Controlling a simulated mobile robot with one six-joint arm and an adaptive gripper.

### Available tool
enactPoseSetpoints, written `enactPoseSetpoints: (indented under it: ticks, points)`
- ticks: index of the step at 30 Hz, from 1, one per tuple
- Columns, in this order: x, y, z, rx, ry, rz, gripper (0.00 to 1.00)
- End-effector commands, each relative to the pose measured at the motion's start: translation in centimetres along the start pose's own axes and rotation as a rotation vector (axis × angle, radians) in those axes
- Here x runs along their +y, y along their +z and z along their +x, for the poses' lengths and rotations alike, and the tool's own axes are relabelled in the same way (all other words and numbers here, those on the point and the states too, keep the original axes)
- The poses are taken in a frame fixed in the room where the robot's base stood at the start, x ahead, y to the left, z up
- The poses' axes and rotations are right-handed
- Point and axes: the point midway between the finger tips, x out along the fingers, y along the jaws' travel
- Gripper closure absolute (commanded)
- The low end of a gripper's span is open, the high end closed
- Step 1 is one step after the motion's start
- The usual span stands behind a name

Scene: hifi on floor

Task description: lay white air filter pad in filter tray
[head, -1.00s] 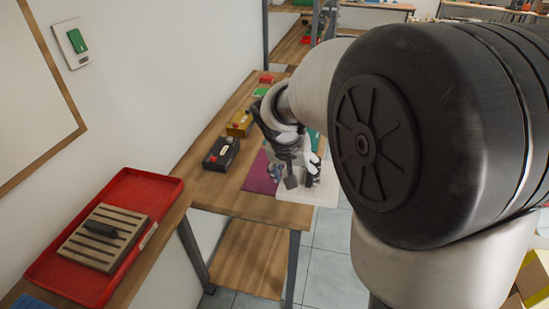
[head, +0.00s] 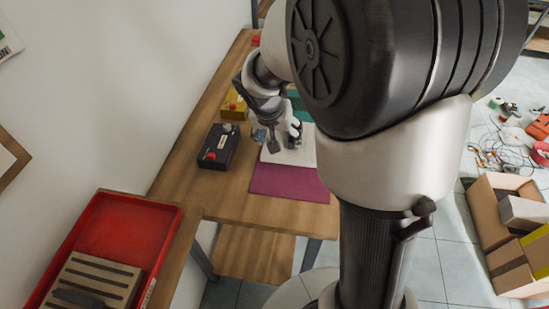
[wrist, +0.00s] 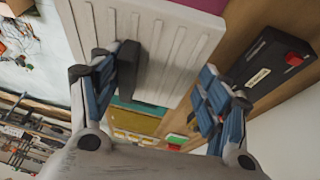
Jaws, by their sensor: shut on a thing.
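The white ribbed air filter pad (head: 303,152) shows partly behind my gripper (head: 285,141) in the head view, above or on the magenta mat. In the wrist view the white pad (wrist: 165,40) fills the upper middle, between the fingers of my gripper (wrist: 168,80), which is shut on it. My fingers hide part of its edges. A red tray (head: 128,233) with a raised rim lies at the lower left. A slatted beige block (head: 95,281) with a dark handle sits in it. No other tray is clearly visible.
A black box (head: 219,147) with a red button and a yellow box (head: 233,105) stand left of my gripper. The magenta mat (head: 290,182) lies near the table's front edge. A teal item (head: 300,106) lies behind. Cardboard boxes (head: 505,220) stand on the floor at right.

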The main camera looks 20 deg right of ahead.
Motion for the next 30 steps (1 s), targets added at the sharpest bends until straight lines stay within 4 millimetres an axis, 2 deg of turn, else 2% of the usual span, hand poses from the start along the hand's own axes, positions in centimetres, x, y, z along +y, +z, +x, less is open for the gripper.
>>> enactPoseSetpoints:
  ticks: [1,3,9,14,21,30]
  points:
    - [-0.2,0.8,1.7,-0.004,0.001,-0.003,0.55]
    - [-0.3,1.5,3.5,-0.004,0.001,-0.003,0.55]
    - [-0.7,3.0,6.9,-0.001,-0.001,-0.001,0.55]
    - [-0.8,3.3,7.9,0.0,-0.001,0.0,0.55]
    - [-1.1,4.7,11.2,0.0,-0.001,-0.002,0.55]
    - [-1.2,4.8,11.5,0.001,-0.001,0.0,0.55]
